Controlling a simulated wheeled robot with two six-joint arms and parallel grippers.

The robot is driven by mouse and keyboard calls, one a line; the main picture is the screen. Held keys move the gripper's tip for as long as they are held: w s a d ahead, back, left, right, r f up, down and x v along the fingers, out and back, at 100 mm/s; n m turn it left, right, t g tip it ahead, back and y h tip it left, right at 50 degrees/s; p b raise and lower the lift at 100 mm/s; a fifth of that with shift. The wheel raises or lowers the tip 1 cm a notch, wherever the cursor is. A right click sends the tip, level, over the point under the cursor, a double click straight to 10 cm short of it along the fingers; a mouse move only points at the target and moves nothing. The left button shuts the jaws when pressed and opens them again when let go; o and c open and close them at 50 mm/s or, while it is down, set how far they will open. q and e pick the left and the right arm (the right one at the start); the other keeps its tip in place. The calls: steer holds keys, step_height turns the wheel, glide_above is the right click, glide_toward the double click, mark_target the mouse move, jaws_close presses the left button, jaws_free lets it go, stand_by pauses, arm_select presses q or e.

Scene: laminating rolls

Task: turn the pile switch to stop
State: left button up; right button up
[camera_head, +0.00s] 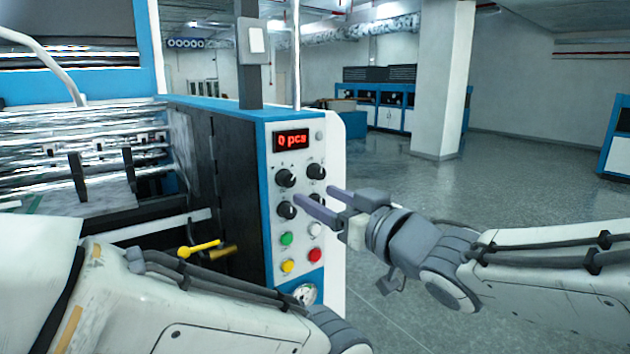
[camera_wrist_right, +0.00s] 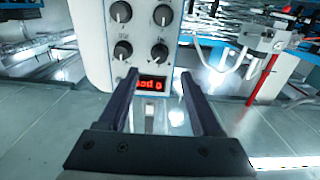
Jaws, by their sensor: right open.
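The control panel (camera_head: 265,170) is white with a blue edge and carries black rotary knobs in two rows: upper left (camera_head: 286,178), upper right (camera_head: 317,171), lower left (camera_head: 287,210) and lower right, partly behind my gripper. I cannot read their labels, so I cannot tell which is the pile switch. My right gripper (camera_head: 314,194) is open and empty, its fingers pointing at the knobs. In the right wrist view, upside down, the fingertips (camera_wrist_right: 160,74) straddle the red display (camera_wrist_right: 152,84), with the knobs (camera_wrist_right: 123,50) beyond. My left gripper is out of view.
The red display (camera_head: 291,140) reads "0 pcs". Below the knobs are green (camera_head: 287,239), white (camera_head: 315,229), yellow (camera_head: 288,266) and red (camera_head: 315,255) buttons. The laminating machine stands left. A pillar (camera_head: 442,80) stands behind open grey floor (camera_head: 520,180).

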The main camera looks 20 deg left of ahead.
mark_target(290, 182)
steer(key=p+x, duration=0.2)
steer(key=x, duration=0.6)
steer(key=shift+w+a, duration=0.15)
steer(key=shift+a, duration=0.05)
jaws_close()
